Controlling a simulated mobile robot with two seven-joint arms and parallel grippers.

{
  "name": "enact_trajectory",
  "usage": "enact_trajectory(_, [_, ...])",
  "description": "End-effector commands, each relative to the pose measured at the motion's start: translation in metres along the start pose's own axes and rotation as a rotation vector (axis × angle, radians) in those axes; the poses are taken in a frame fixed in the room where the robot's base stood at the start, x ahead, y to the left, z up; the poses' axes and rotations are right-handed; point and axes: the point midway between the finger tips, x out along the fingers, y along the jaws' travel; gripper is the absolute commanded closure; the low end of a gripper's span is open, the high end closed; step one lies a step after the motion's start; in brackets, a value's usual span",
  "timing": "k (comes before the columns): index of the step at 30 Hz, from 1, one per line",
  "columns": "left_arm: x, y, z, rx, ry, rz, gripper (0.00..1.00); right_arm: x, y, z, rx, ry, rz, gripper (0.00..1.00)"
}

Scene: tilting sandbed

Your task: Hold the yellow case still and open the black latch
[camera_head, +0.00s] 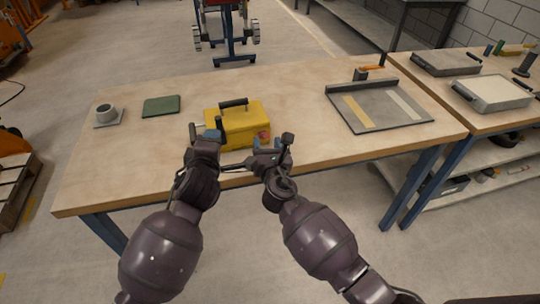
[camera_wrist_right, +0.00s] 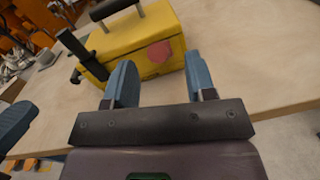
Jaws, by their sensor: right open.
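The yellow case (camera_head: 235,118) stands upright near the front edge of the wooden table, with a black handle on top and a red patch on its front. In the right wrist view the case (camera_wrist_right: 130,42) has a dark bar (camera_wrist_right: 84,54) along its left side, possibly the black latch; its state is unclear. My right gripper (camera_head: 272,152) is open and empty, in front of the red patch; its blue fingers (camera_wrist_right: 160,72) point toward the case. My left gripper (camera_head: 206,136) is at the case's left front and hides part of it. Its contact and jaw opening are unclear.
A grey cup (camera_head: 105,112) on a small mat and a green pad (camera_head: 161,106) lie left of the case. A grey board (camera_head: 378,108) with yellow and white strips lies at the right. The table between case and board is clear.

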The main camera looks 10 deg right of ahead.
Motion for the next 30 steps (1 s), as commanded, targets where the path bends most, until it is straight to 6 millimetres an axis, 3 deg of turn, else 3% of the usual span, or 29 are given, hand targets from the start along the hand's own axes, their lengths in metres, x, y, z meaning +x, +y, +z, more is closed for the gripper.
enact_trajectory(7, [0.000,0.000,0.000,0.000,0.000,0.000,0.57,0.023,0.000,0.000,0.000,0.000,0.000,0.49])
enact_trajectory(18, [0.000,0.000,0.000,0.000,0.000,0.000,0.57,0.027,0.000,0.000,0.000,0.000,0.000,0.49])
enact_trajectory(28, [0.000,0.000,0.000,0.000,0.000,0.000,0.57,0.027,0.000,0.000,0.000,0.000,0.000,0.98])
enact_trajectory(30, [0.000,0.000,0.000,0.000,0.000,0.000,0.57,0.027,0.000,0.000,0.000,0.000,0.000,1.00])
